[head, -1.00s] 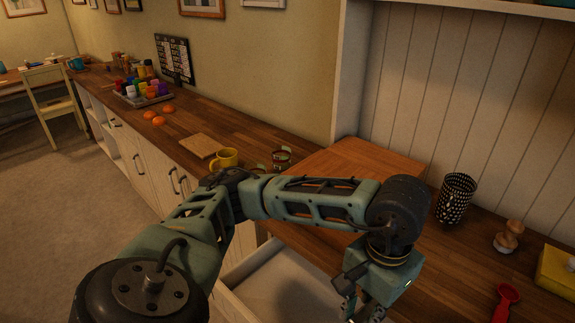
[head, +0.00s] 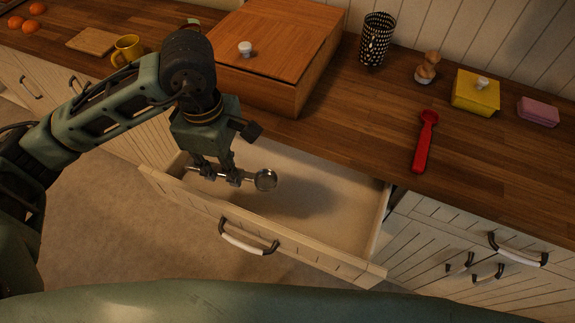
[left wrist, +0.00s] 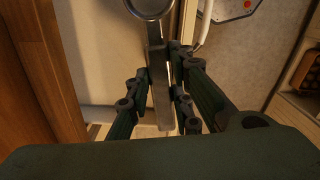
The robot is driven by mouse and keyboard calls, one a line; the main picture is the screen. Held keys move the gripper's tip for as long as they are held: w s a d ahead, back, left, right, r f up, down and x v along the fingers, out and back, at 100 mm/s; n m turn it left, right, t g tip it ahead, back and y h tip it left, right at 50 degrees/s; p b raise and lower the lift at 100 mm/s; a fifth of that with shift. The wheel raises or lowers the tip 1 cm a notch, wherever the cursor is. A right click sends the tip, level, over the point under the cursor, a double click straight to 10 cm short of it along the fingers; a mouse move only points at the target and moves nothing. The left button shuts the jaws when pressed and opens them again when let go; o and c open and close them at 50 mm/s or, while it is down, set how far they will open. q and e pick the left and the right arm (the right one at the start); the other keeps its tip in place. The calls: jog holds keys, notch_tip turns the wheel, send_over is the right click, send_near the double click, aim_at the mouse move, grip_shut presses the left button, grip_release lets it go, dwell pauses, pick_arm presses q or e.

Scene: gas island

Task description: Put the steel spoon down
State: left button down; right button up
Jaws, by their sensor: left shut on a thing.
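The steel spoon (head: 265,180) has a round, shiny bowl and a straight handle. My left gripper (head: 220,178) is shut on its handle and holds it over the left part of the open drawer (head: 330,205), with the bowl pointing right in the head view. In the left wrist view the spoon (left wrist: 159,90) shows between my left fingers (left wrist: 160,95), its bowl cut off at the top edge. I cannot tell how far the spoon is above the drawer floor. The drawer looks empty. My right gripper is not in view.
A wooden bread box (head: 275,50) stands on the counter behind the drawer. A red spoon-like utensil (head: 424,140), a black dotted cup (head: 376,38), a brush (head: 428,67), a yellow butter dish (head: 475,93) and a pink sponge (head: 538,111) are to the right. Some counter (head: 350,120) is clear.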

pick_arm(q)
jog(key=n, duration=0.3)
jog(key=d+f+n, duration=0.1)
jog(key=shift+w+d+n, duration=0.1)
jog(key=shift+w+n, duration=0.2)
jog(key=w+d+f+n+b, duration=0.1)
jog(key=d+f+n, duration=0.25)
jog(key=n, duration=1.15)
jog(key=w+d+f+n+b, duration=0.15)
jog(key=d+n, duration=0.25)
jog(key=n, duration=1)
jog(key=w+a+f+p, duration=0.1)
jog(key=w+a+f, duration=0.3)
jog(key=w+a, duration=0.1)
jog(key=w+a+f+p, duration=0.1)
jog(key=w+a+f, duration=0.2)
jog(key=shift+w+p, duration=0.15)
jog(key=shift+p, duration=0.15)
notch_tip(320, 180, down, 4)
jog(key=shift+r+p, duration=0.15)
jog(key=shift+p, duration=0.3)
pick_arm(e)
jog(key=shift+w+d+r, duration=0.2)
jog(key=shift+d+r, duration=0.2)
